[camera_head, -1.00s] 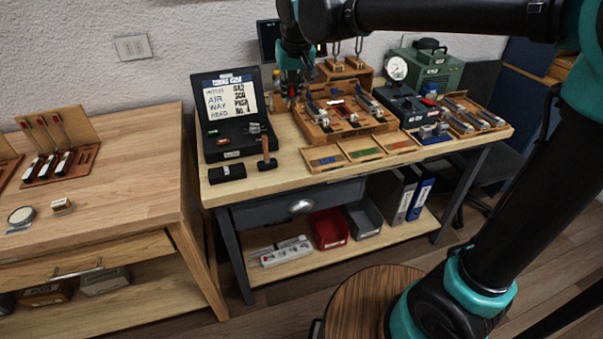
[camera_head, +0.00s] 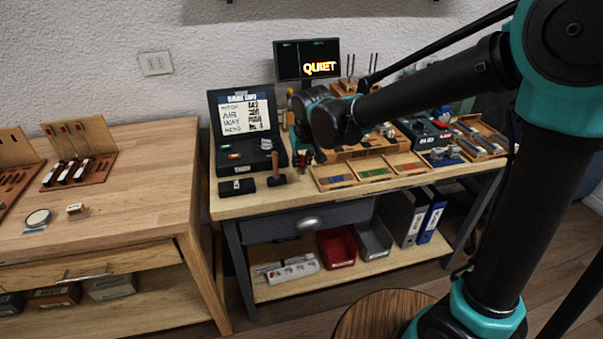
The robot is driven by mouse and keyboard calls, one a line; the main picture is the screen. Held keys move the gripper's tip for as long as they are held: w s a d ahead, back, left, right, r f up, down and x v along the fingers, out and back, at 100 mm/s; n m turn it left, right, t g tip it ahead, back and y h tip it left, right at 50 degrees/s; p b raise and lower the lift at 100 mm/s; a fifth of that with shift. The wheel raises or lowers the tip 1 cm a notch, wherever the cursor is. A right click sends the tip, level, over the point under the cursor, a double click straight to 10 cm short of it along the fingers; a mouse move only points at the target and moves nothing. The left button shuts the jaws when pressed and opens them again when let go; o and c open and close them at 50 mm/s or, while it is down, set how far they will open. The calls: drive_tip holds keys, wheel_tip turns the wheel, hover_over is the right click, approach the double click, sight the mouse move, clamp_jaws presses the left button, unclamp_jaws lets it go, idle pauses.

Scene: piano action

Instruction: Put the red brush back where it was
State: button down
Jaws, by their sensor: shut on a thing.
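My gripper (camera_head: 302,158) is low over the right workbench, just right of the black case. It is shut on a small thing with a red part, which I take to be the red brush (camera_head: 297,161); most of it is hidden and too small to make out. On the left table stands a wooden rack (camera_head: 100,132) with several slim red-tipped tools leaning in it and empty slots at its right. Part of a second wooden rack (camera_head: 14,150) shows at the left edge.
The open black case (camera_head: 240,155) with a lettered card is left of my gripper. A dark block (camera_head: 237,187) and a small hammer (camera_head: 276,172) lie in front. A colored-strip tray (camera_head: 345,182) is to the right. A monitor (camera_head: 307,60) reading QUIET stands behind.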

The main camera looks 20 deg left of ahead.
sight(302, 169)
drive_tip(key=shift+f, duration=2)
drive_tip(key=shift+f, duration=0.1)
drive_tip(key=c, duration=1.5)
unclamp_jaws()
drive_tip(key=v, duration=1.2)
drive_tip(key=shift+w+d, duration=0.1)
drive_tip(key=shift+d, duration=0.05)
